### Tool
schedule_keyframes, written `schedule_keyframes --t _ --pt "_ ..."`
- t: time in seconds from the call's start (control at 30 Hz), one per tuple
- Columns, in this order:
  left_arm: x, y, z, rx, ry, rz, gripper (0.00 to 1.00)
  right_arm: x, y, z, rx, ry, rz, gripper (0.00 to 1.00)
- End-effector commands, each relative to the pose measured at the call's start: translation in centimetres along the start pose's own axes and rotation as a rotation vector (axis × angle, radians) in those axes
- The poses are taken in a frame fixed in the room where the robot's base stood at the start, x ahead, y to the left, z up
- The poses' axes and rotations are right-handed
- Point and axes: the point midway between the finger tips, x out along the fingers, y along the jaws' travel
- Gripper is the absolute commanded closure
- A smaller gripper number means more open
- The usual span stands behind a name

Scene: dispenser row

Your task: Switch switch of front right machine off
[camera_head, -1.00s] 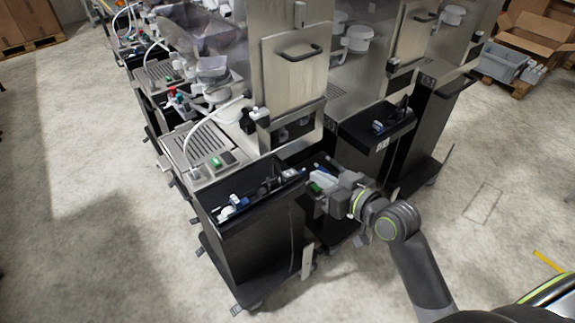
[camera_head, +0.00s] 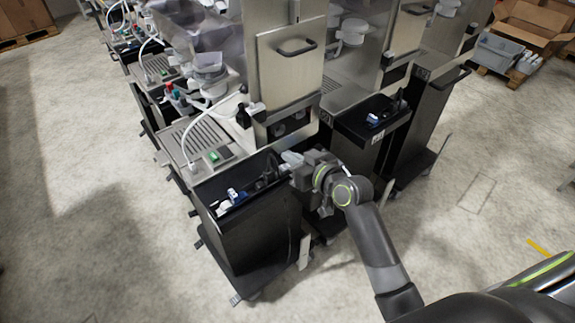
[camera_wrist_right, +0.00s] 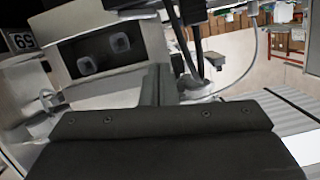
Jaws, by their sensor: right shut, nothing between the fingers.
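The nearest machine is a steel dispenser (camera_head: 288,70) with a grilled tray and a black bin (camera_head: 250,220) at its side. My right gripper (camera_head: 291,158) is shut and empty, low beside this machine, over the bin's far edge and to the right of the switch. In the right wrist view the dark gripper finger (camera_wrist_right: 156,84) points towards the machine's side, where a dark recess (camera_wrist_right: 92,54) holds two pale knobs. I cannot make out the switch in that view. My left gripper is not in view.
Another machine with its own black bin (camera_head: 375,122) stands to the right, close to my right arm. More machines recede at the upper left. A grey crate (camera_head: 503,55) and cardboard boxes (camera_head: 535,25) lie at the upper right. The floor at the left is clear.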

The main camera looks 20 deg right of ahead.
Motion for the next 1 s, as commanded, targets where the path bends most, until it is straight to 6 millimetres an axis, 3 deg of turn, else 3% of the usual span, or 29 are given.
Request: schedule_keyframes --t 0.07,0.13,0.3,0.77,1.0 --pt "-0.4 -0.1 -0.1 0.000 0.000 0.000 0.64 1.2 -0.1 -0.2 0.002 0.000 -0.001 1.00" --pt "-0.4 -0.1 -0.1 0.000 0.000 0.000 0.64 1.4 0.0 1.4 0.004 -0.005 0.001 1.00" --pt "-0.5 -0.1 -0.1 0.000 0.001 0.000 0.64 1.8 0.0 3.3 0.002 -0.002 0.000 1.00" --pt "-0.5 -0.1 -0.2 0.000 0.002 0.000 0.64 2.0 0.0 3.9 -0.001 0.000 0.000 1.00" --pt "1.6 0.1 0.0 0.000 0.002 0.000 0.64 2.3 -0.2 5.4 -0.121 0.002 0.030 1.00"
